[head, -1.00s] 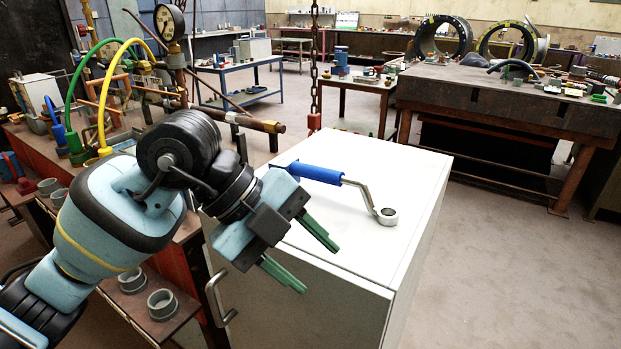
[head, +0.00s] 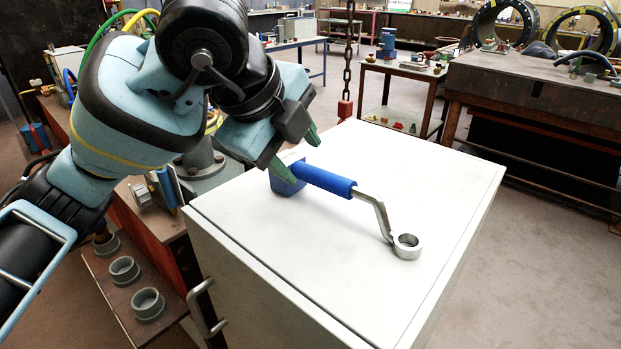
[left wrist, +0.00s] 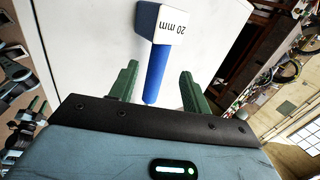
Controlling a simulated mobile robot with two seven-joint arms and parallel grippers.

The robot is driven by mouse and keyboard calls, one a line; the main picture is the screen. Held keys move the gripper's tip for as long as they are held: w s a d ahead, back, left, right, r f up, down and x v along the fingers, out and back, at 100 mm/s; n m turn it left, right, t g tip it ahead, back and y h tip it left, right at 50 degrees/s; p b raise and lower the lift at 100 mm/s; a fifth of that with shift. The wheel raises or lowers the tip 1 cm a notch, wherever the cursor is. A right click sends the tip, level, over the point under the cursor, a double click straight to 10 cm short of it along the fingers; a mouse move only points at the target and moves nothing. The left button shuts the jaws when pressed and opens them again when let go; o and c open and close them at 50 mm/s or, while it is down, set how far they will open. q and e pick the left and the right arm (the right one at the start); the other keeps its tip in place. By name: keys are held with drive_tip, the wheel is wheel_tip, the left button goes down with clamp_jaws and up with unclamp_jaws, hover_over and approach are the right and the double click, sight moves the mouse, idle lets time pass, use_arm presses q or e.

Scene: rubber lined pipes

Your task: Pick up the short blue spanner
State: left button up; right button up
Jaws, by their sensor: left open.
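The short spanner has a blue handle (head: 323,180) and a bent metal shank ending in a ring (head: 406,246). It lies on top of a white cabinet (head: 300,255). The handle end rests at a blue block with a white face (head: 286,180), which reads "20 mm" in the left wrist view (left wrist: 173,28). My left gripper (head: 298,155) is open, its green fingers pointing down near the handle end. In the left wrist view the blue handle (left wrist: 155,78) shows between the two green fingertips (left wrist: 156,82); contact cannot be told.
A hanging chain with a red end (head: 345,108) is just behind the cabinet. A shelf with grey rings (head: 148,303) is at the lower left. A heavy dark workbench (head: 540,95) stands at the back right. The cabinet top right of the spanner is clear.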

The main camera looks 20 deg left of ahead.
sight(306, 169)
use_arm(q)
drive_tip(key=shift+x, duration=2.95)
drive_tip(key=shift+s+a, duration=0.1)
drive_tip(key=shift+s, duration=0.05)
drive_tip(key=shift+c, duration=0.3)
clamp_jaws()
